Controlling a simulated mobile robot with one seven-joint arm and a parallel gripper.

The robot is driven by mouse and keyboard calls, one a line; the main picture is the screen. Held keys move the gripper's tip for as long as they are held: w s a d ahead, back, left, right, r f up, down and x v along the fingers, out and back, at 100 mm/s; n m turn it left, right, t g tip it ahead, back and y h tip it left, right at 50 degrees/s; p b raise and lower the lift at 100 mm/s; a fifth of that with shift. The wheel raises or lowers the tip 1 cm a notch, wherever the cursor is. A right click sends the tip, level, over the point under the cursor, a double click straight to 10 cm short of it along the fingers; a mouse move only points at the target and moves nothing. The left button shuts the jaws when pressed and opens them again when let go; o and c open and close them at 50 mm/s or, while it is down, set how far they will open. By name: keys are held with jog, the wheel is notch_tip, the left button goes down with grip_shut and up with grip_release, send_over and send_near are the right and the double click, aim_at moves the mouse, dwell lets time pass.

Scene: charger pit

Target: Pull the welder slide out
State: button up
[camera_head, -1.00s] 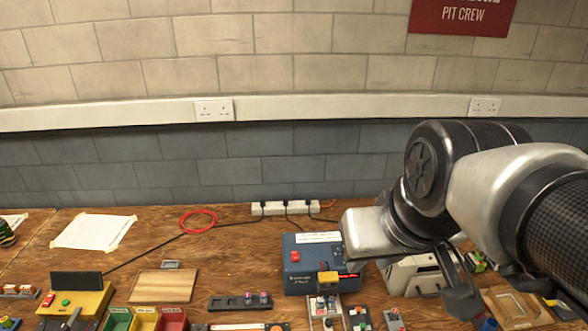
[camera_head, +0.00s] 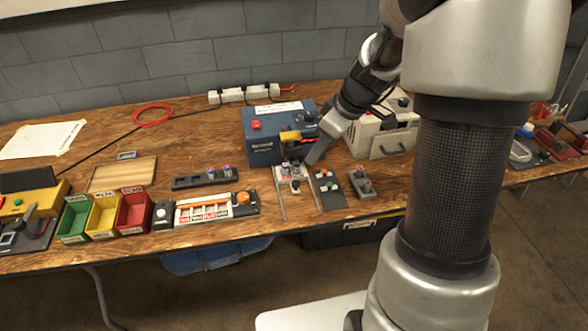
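The blue welder box (camera_head: 262,150) stands on the bench, with a red button on top and a yellow part (camera_head: 290,136) at its right front. In front of it is a slide (camera_head: 292,172) between two thin rails that run toward the bench's front edge. Small parts sit on the slide. My gripper (camera_head: 312,157) points down at the welder's right front corner, just above and behind the slide. One dark finger shows. The other finger and any contact with the slide are hidden or too small to tell.
A beige machine (camera_head: 385,135) stands right of my gripper. A dark block with buttons (camera_head: 328,190) and a small grey switch box (camera_head: 361,183) lie right of the slide. An orange-barred device (camera_head: 216,208) and green, yellow and red bins (camera_head: 133,212) are to the left.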

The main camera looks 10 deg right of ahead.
aim_at(296, 182)
jog(key=b+x, duration=0.2)
jog(key=x, duration=1.3)
jog(key=shift+f, duration=0.3)
grip_shut()
